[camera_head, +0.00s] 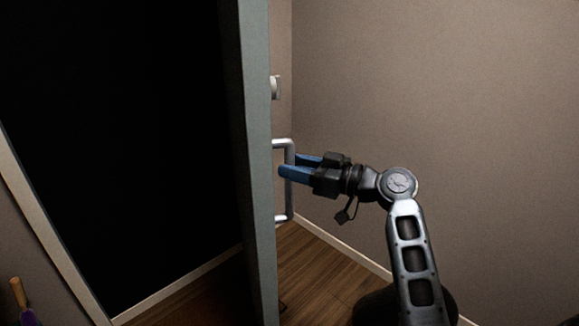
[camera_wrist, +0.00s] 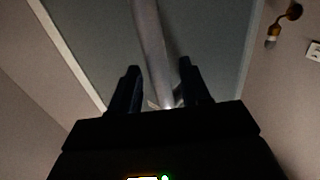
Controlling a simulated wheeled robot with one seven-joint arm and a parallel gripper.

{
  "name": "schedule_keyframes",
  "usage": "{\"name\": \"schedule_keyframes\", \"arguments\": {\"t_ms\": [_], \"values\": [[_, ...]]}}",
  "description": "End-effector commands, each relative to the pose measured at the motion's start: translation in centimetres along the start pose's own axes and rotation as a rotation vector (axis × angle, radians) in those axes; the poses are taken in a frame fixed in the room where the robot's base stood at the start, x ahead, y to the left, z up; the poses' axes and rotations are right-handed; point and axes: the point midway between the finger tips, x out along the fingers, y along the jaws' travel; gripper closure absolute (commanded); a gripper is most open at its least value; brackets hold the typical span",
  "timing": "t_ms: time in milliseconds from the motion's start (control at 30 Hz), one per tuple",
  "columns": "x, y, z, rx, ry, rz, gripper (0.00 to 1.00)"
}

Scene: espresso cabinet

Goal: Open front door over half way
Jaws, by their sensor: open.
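The front door (camera_head: 256,150) is a grey-green panel standing ajar, seen nearly edge-on, with a dark opening to its left. Its metal bar handle (camera_head: 289,200) is on the right face, upright. My gripper (camera_head: 291,166) comes from the right, with its blue fingers at the upper part of the handle. In the wrist view the handle bar (camera_wrist: 152,45) runs between the two dark fingers (camera_wrist: 159,68), with gaps beside it, and the door face (camera_wrist: 210,40) lies behind. The fingers are open; contact with the bar cannot be told.
A purple object with a wooden handle (camera_head: 18,292) is at lower left.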

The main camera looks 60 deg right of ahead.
Motion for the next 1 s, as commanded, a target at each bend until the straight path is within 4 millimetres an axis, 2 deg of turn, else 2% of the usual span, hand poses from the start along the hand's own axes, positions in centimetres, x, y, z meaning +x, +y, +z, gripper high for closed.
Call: {"name": "schedule_keyframes", "arguments": {"t_ms": [200, 400, 1000], "values": [[-3.7, 0.0, 0.2, -0.002, -0.001, 0.003, 0.53], [-5.6, 0.0, 0.1, -0.001, 0.0, 0.001, 0.53], [-5.8, 0.0, 0.0, -0.001, 0.0, 0.0, 0.53]]}}
